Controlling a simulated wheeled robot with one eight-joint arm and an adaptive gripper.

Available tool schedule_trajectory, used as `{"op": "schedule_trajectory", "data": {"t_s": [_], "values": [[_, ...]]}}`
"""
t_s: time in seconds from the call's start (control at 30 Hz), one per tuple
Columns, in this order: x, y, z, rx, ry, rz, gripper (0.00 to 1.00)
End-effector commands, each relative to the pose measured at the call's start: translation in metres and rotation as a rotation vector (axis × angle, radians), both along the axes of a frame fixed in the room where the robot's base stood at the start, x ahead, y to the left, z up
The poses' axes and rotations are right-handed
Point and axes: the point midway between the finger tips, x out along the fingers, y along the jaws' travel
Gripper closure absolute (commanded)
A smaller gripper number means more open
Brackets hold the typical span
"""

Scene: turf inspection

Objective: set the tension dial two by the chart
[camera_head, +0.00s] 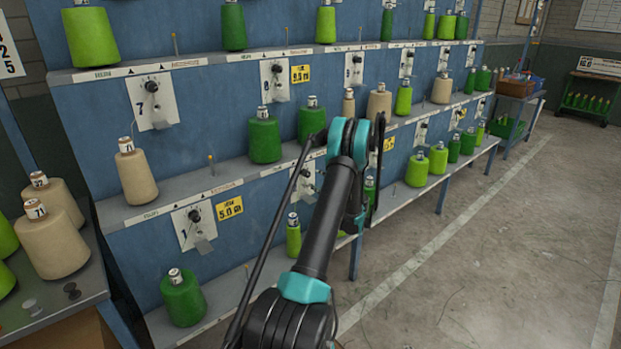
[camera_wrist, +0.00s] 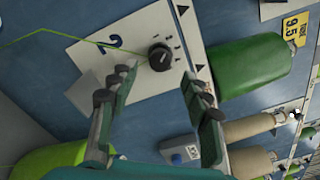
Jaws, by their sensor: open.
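In the wrist view, dial two is a black round knob (camera_wrist: 160,57) on a white plate (camera_wrist: 92,52) marked with a large 2. Small tick marks lie around the knob; its exact setting is too small to read. My gripper (camera_wrist: 160,82) is open, with its fingertips on either side of and just short of the knob, not visibly touching it. In the head view, a partly covered white plate (camera_head: 306,181) shows beside my arm, which hides my gripper. A pale sheet (camera_head: 602,14) hangs on the far wall; I cannot tell whether it is the chart.
A green cone (camera_wrist: 250,66) stands close to the plate, and a thin green thread crosses the plate's upper left. Other numbered dials, such as dial 7 (camera_head: 152,98), and several yarn cones line the blue rack. The floor (camera_head: 500,250) to the right is clear.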

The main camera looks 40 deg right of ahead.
Motion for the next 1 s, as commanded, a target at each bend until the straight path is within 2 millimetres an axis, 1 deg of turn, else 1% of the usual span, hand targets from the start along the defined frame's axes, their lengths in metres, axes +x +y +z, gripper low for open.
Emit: {"op": "schedule_trajectory", "data": {"t_s": [0.03,0.1,0.2,0.33,0.5,1.0], "values": [[-0.011,-0.002,0.0,0.0,0.0,-0.002,0.52],[-0.023,-0.002,0.0,0.0,0.0,-0.002,0.52],[-0.037,-0.004,0.0,0.0,0.0,-0.002,0.52],[-0.048,-0.004,0.0,0.0,0.0,0.0,0.52],[-0.052,-0.004,0.0,0.0,0.0,0.0,0.52],[-0.051,-0.003,0.0,-0.002,0.002,0.003,0.52]]}}
